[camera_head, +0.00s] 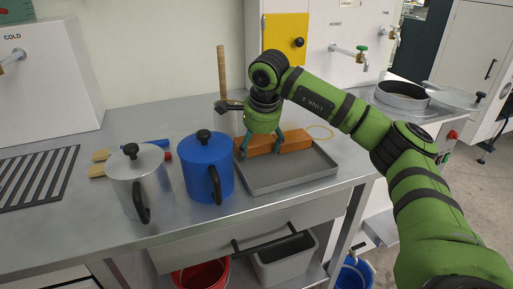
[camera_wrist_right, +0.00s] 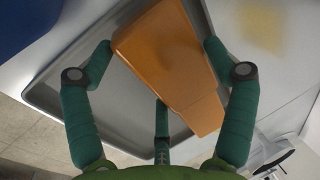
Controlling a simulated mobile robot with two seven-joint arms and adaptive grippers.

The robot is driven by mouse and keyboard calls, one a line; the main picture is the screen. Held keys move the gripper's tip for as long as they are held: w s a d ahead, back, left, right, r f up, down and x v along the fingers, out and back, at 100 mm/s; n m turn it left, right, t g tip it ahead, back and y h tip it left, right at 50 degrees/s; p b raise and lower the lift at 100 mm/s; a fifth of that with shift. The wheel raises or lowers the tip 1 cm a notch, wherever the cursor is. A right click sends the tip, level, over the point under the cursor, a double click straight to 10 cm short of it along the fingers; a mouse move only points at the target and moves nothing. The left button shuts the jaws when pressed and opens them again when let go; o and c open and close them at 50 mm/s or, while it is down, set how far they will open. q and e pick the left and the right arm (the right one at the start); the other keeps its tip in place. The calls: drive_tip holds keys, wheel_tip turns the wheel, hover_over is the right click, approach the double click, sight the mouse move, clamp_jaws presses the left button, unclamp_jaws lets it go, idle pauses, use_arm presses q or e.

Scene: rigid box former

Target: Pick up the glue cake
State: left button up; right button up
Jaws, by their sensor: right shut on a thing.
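The glue cake looks to be the orange-brown block (camera_head: 293,139) at the grey tray (camera_head: 300,180) on the metal bench; the head view does not show clearly whether it touches the tray. My right gripper (camera_head: 262,150) comes down over the block's left part and is shut on it. In the right wrist view the block (camera_wrist_right: 172,60) lies between the fingers of my right gripper (camera_wrist_right: 158,48), with a third finger below it. The tray (camera_wrist_right: 50,97) shows behind the block there. My left gripper is not in view.
A blue lidded pot (camera_head: 207,170) stands just left of the tray, and a silver lidded pot (camera_head: 140,183) stands further left. A slotted grille (camera_head: 38,178) lies at the far left. A tap (camera_head: 350,52) and round pan (camera_head: 402,96) are at the right. The tray's front part is clear.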

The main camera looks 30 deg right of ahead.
drive_tip(key=r, duration=0.1)
drive_tip(key=d+r, duration=0.1)
drive_tip(key=r, duration=0.1)
drive_tip(key=shift+w+r, duration=0.15)
drive_tip(key=shift+w, duration=0.05)
drive_tip(key=d+r, duration=0.1)
drive_tip(key=d, duration=0.1)
drive_tip(key=w+d+r, duration=0.1)
drive_tip(key=d+r+p, duration=0.1)
drive_tip(key=d, duration=0.1)
drive_tip(key=shift+w+d+r, duration=0.25)
drive_tip(key=shift+w+d, duration=0.05)
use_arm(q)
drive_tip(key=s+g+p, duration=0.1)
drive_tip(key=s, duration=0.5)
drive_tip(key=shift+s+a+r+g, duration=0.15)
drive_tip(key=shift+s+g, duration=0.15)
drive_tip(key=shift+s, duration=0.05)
use_arm(e)
drive_tip(key=shift+w+d+r, duration=0.25)
drive_tip(key=shift+d+r, duration=0.2)
drive_tip(key=shift+d, duration=0.3)
drive_tip(key=shift+w+d+r, duration=0.2)
drive_tip(key=shift+d+r, duration=0.2)
drive_tip(key=shift+d, duration=0.4)
drive_tip(key=shift+w+d+r, duration=0.25)
drive_tip(key=shift+d+r, duration=0.2)
drive_tip(key=shift+d, duration=0.3)
